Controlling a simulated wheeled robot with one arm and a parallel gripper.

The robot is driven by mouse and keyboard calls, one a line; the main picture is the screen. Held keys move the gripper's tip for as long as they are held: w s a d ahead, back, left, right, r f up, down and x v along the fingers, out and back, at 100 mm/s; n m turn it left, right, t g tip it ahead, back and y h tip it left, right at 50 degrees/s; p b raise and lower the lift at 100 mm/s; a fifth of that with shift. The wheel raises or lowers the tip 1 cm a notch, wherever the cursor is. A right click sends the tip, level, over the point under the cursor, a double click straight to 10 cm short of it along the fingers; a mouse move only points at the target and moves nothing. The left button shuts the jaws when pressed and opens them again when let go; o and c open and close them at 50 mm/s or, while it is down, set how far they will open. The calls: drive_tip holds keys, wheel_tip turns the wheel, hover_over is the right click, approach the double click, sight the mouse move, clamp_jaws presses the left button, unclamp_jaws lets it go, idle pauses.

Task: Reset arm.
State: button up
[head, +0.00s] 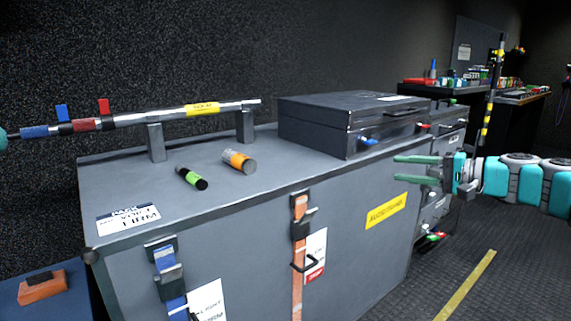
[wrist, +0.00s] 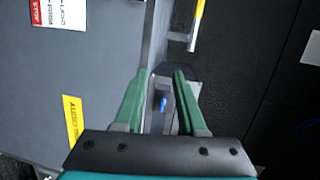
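My gripper (head: 396,169) is at the right of the head view, at the end of my teal and grey arm. Its two green fingers point left and are spread apart with nothing between them. It is in front of the black case (head: 335,115) that lies on the grey cabinet (head: 250,195). In the wrist view my gripper (wrist: 157,75) also shows open. Through the gap between its fingers I see a grey surface and a small blue part. I cannot tell the exact distance from the fingers to the case.
A green-banded cylinder (head: 191,178) and an orange-banded cylinder (head: 239,160) lie on the cabinet top. Behind them a metal pole (head: 235,107) rests on two supports. A desk with equipment (head: 470,85) stands at the back right. Open floor (head: 520,255) lies at the right.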

drive_tip(key=s+a+f+n+g, duration=0.1)
drive_tip(key=s+a+n+g, duration=0.15)
drive_tip(key=a, duration=0.45)
drive_tip(key=s+a+f+n+g, duration=0.1)
drive_tip(key=s+a+g, duration=0.1)
drive_tip(key=s+a, duration=0.3)
drive_tip(key=s+a+f+n+g+h+p, duration=0.2)
drive_tip(key=s+a+f+g+h, duration=0.2)
drive_tip(key=s+a+f, duration=0.5)
drive_tip(key=s+d+f+g+h, duration=0.1)
drive_tip(key=s+d+f+h, duration=0.1)
drive_tip(key=s, duration=0.7)
drive_tip(key=s+d+f+n+g+h+p, duration=0.1)
drive_tip(key=s+d+f+h, duration=0.2)
drive_tip(key=s+f, duration=0.2)
drive_tip(key=s+d+f+n+g+h, duration=0.1)
drive_tip(key=s+d+f+h, duration=0.2)
drive_tip(key=s, duration=0.9)
drive_tip(key=shift+s+d+f+h+p, duration=0.15)
drive_tip(key=shift+s+f+h+p, duration=0.2)
drive_tip(key=shift+f, duration=0.35)
drive_tip(key=shift+g, duration=0.25)
